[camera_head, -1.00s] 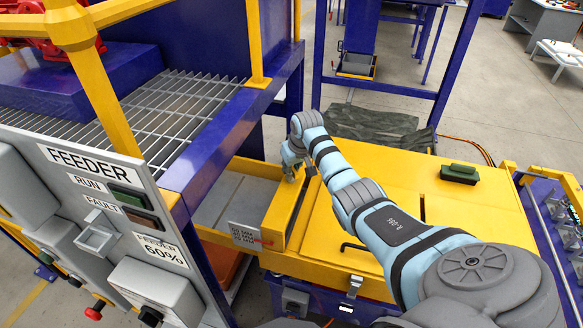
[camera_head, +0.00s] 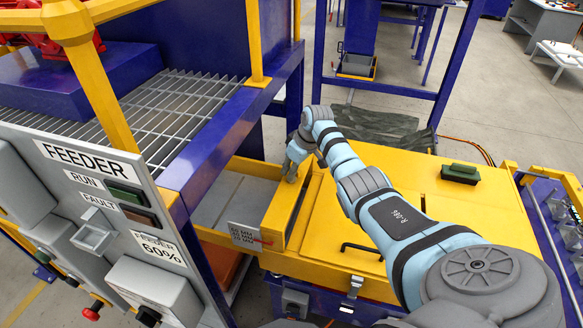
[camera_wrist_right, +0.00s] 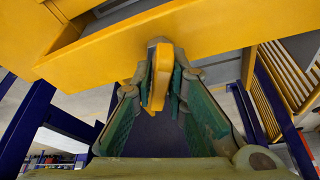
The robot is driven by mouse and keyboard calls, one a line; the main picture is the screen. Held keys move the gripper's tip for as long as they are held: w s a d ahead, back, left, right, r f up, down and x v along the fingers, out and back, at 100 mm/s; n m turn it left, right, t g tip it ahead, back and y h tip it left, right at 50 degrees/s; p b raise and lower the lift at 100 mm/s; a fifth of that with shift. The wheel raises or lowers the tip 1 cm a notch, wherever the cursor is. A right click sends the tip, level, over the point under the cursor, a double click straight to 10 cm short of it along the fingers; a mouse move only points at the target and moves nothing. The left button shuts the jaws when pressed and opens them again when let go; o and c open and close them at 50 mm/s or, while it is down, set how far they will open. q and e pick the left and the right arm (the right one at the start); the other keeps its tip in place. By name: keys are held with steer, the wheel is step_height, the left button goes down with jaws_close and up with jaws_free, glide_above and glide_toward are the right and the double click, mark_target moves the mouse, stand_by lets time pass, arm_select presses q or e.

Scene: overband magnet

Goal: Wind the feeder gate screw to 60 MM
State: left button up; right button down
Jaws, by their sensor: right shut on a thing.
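My right gripper (camera_head: 291,171) is at the yellow feeder gate housing (camera_head: 286,207). In the right wrist view the same gripper (camera_wrist_right: 161,88) is shut on a yellow crank piece (camera_wrist_right: 159,78), which sits upright between its green-lined fingers. The crank's rounded top meets a grey round part by the yellow beam (camera_wrist_right: 100,58). A grey scale plate (camera_head: 244,236) on the housing front carries several MM lines and a red pointer; the exact reading is too small to tell. My left gripper is not in view.
A grey FEEDER panel (camera_head: 85,152) with a 60% label stands at the left. A blue frame with a grating (camera_head: 190,110) rises beside the gate. A yellow cover (camera_head: 400,190) with a black handle and a green box (camera_head: 460,173) lies to the right.

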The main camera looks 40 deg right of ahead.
steer(key=shift+f+n+y+b, duration=0.15)
steer(key=shift+n+y+b, duration=0.35)
steer(key=shift+n+b, duration=0.8)
steer(key=shift+n+g+y+b, duration=0.3)
steer(key=shift+n+b, duration=0.8)
steer(key=shift+b, duration=0.4)
steer(key=c, duration=1.5)
jaws_free()
steer(key=v, duration=1.2)
